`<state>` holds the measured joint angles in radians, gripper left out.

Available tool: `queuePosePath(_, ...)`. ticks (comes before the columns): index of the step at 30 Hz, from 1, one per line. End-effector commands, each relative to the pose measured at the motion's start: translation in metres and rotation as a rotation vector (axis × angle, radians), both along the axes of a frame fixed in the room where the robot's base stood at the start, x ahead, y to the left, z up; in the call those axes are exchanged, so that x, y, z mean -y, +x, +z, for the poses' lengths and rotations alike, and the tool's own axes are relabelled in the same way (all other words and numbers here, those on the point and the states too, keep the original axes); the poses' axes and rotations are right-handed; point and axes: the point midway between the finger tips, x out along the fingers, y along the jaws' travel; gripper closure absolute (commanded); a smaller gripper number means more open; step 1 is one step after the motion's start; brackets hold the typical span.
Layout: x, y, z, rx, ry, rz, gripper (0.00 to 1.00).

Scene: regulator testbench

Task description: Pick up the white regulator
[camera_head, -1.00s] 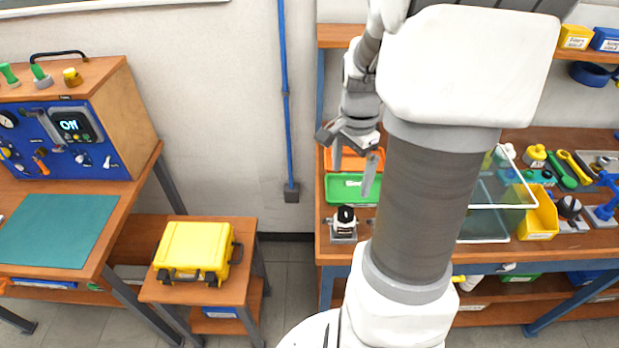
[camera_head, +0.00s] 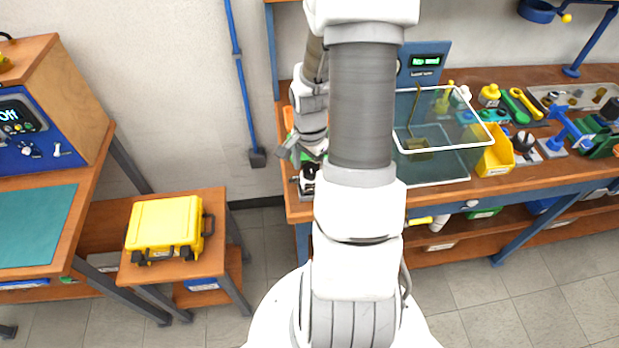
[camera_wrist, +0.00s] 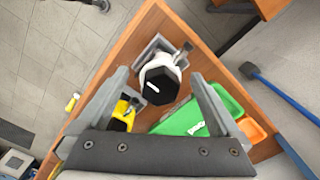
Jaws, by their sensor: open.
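The white regulator (camera_wrist: 152,68), with a black knob on top, sits on a small grey stand near the corner of the wooden bench. It also shows in the head view (camera_head: 308,187), partly hidden by my arm and gripper. My gripper (camera_wrist: 158,77) is open above it. In the wrist view the regulator lies between the two fingertips, and no contact can be made out. In the head view my gripper (camera_head: 302,152) is just above the regulator, partly hidden behind my arm.
A yellow regulator (camera_wrist: 122,117) stands close by, next to the left finger. A green tray (camera_wrist: 190,118) and an orange tray (camera_wrist: 254,130) lie by the right finger. A clear box (camera_head: 440,148) is farther right on the bench. A yellow case (camera_head: 165,224) rests on a side table.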

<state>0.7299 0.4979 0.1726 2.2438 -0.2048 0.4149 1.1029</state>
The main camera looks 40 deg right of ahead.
Motion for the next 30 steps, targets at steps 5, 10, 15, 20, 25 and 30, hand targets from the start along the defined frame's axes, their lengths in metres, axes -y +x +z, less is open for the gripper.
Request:
queuePosePath(5, 0.0, 0.0, -0.02, 0.0, 0.0, 0.001, 0.0)
queuePosePath(10, 0.0, 0.001, -0.026, 0.001, -0.001, 0.001, 0.0)
queuePosePath(15, 0.0, 0.001, -0.025, 0.001, -0.001, 0.001, 0.02)
queuePosePath(20, 0.0, 0.001, -0.025, 0.001, -0.001, 0.001, 0.31)
queuePosePath(25, 0.0, 0.001, -0.025, 0.001, -0.001, 0.001, 0.61)
queuePosePath(30, 0.0, 0.001, -0.025, 0.001, -0.001, 0.0, 0.92)
